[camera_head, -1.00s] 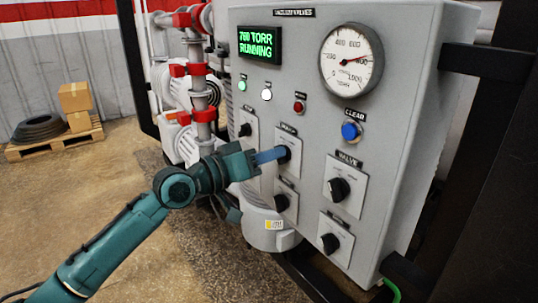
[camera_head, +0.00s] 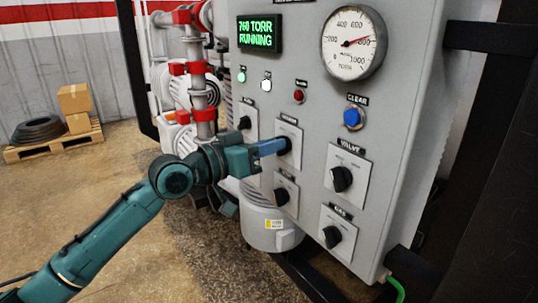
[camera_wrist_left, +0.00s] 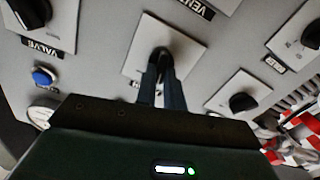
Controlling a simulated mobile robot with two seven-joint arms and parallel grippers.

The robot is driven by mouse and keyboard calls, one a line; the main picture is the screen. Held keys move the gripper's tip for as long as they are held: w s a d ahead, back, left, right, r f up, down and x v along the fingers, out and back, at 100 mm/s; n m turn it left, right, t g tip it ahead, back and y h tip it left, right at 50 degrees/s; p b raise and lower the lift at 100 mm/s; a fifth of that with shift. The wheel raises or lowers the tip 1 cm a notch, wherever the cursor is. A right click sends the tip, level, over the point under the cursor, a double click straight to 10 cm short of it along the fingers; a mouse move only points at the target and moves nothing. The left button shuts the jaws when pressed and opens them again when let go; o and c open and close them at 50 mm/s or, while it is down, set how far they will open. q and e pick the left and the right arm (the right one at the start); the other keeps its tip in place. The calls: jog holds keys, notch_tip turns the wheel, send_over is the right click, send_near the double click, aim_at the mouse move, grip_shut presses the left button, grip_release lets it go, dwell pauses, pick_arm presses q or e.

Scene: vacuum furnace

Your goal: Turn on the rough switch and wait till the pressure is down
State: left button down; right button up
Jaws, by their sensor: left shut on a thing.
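The grey control panel (camera_head: 300,120) carries several black rotary knobs. My left gripper (camera_head: 284,146) reaches in from the left, its blue fingers shut on the upper middle black knob, the one on a white plate (camera_head: 289,130). In the left wrist view both fingers (camera_wrist_left: 161,80) close on this knob (camera_wrist_left: 161,54); its label is too blurred to read. The display (camera_head: 259,34) reads 760 TORR RUNNING in green. The round pressure gauge (camera_head: 352,43) has a red needle pointing right and slightly up. My right gripper is not in view.
A blue CLEAR button (camera_head: 352,117) sits below the gauge. The VALVE knob (camera_head: 341,178) and another knob (camera_head: 332,236) are at the lower right. Red-banded pipes (camera_head: 202,75) stand behind my left arm. A pallet (camera_head: 55,143) with boxes is far left.

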pick_arm(q)
jog(key=shift+s+d+m+b, duration=0.1)
jog(key=shift+m+b, duration=0.8)
jog(key=shift+m, duration=1.25)
jog(key=shift+s+d+m+b, duration=0.1)
jog(key=shift+m+b, duration=0.8)
jog(key=shift+m, duration=1.25)
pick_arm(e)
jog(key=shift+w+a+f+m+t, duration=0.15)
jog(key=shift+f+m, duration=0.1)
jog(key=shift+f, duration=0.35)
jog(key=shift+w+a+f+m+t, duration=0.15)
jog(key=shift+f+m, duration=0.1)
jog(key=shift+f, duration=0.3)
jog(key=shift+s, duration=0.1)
pick_arm(q)
jog(key=c, duration=1.5)
grip_release()
